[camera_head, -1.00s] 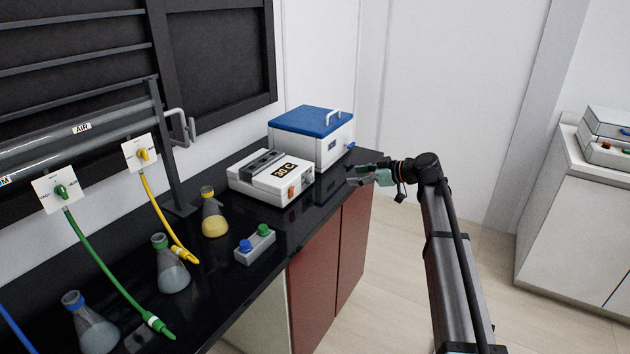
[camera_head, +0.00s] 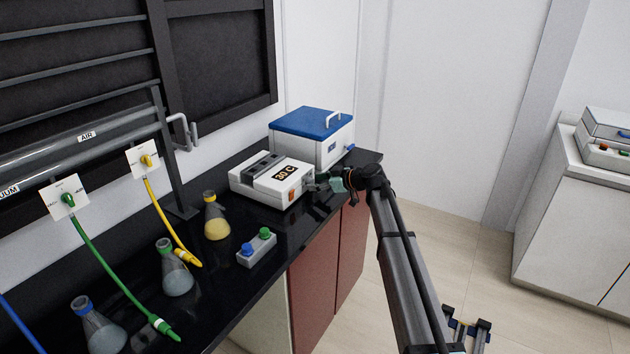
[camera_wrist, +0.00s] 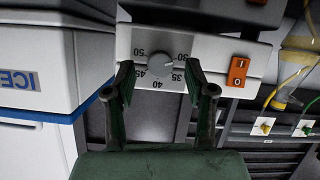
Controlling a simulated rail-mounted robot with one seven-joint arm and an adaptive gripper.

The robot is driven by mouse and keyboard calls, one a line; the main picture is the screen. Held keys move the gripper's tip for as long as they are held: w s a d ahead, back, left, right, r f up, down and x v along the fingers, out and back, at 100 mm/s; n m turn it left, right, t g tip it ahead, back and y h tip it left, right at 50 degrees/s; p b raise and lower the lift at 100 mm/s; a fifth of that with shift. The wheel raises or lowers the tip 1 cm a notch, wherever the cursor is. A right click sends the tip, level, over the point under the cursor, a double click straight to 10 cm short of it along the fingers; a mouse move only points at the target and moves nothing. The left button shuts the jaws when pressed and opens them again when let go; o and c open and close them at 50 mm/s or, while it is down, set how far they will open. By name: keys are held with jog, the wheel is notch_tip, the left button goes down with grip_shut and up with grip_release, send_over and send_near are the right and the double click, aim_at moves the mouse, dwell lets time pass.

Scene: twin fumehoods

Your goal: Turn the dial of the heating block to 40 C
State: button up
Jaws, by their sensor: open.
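The heating block (camera_head: 262,178) is a white box on the black bench, and its display reads "30 C". In the wrist view its front panel (camera_wrist: 210,50) appears upside down, with a round grey dial (camera_wrist: 160,63) ringed by marks from 30 to 50. The 40 mark lies on the side of the dial nearest my gripper. My gripper (camera_wrist: 158,72) is open, with one fingertip on each side of the dial; I cannot tell whether they touch it. In the head view my gripper (camera_head: 316,183) is at the block's front, hiding the dial.
An orange switch (camera_wrist: 237,72) sits beside the dial. A white ice box (camera_head: 312,138) with a blue lid stands right behind the block. Flasks (camera_head: 217,220), a two-knob grey box (camera_head: 257,248) and hoses are on the bench to the left.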

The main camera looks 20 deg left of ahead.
jog(key=shift+w+a+f, duration=0.1)
jog(key=shift+a+f, duration=0.2)
jog(key=shift+a, duration=0.3)
grip_shut()
